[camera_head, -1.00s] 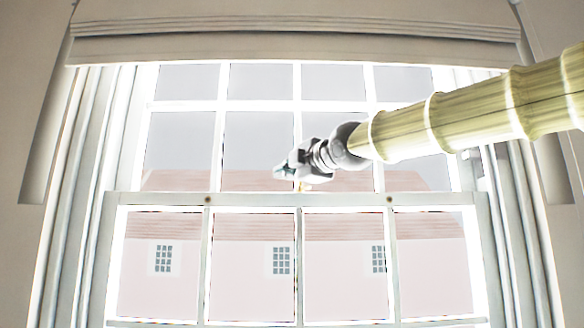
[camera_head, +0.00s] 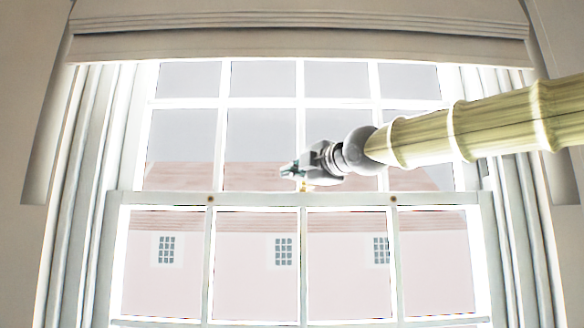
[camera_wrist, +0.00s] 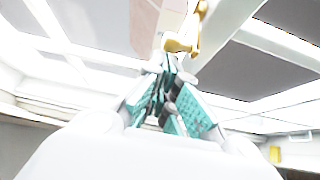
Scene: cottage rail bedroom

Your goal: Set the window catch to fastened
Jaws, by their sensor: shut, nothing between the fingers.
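The window catch is a small brass fitting on the top of the meeting rail; in the head view a bit of it (camera_head: 304,185) shows just below my gripper (camera_head: 286,171). In the wrist view the brass catch (camera_wrist: 184,42) is larger, with a rounded knob end right at my fingertips (camera_wrist: 170,62). My gripper is shut, with nothing between its teal-padded fingers. The fingertips are beside the catch; I cannot tell whether they touch it. Part of the catch is hidden behind my gripper in the head view, so its exact setting is unclear.
The lower sash (camera_head: 258,199) spans the window, with white glazing bars and a paler upper sash behind. A pink building shows outside.

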